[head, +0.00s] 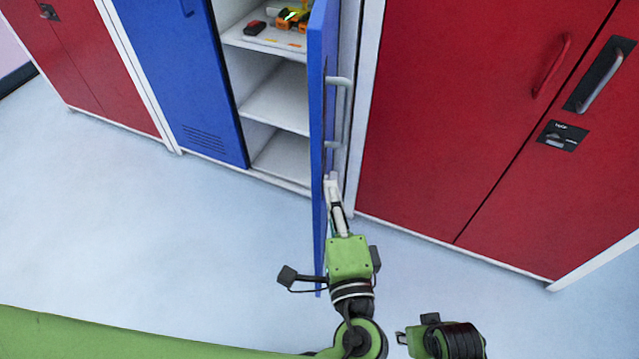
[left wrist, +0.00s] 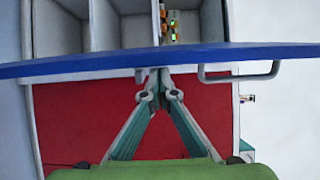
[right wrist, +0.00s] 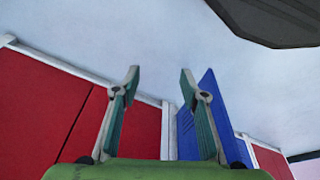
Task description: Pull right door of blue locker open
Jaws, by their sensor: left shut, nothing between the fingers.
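The blue locker's right door (head: 319,110) stands swung out, seen almost edge-on in the head view. In the left wrist view the door (left wrist: 90,62) crosses as a blue strip. Its grey handle (head: 346,115) is on the side facing right and also shows in the left wrist view (left wrist: 240,78). The locker's left door (head: 190,85) is closed. My left gripper (head: 332,182) is shut and empty, its tips close against the door's handle side, below the handle; contact is unclear. My right gripper (right wrist: 160,78) is open and empty, away from the door (right wrist: 213,110).
The open half shows white shelves (head: 280,100) with an orange-and-green item (head: 293,17) and a small red-and-black item (head: 254,28) on top. Red cabinets (head: 440,120) stand closed on the right, another red one (head: 95,60) on the left. The pale floor (head: 150,230) in front is clear.

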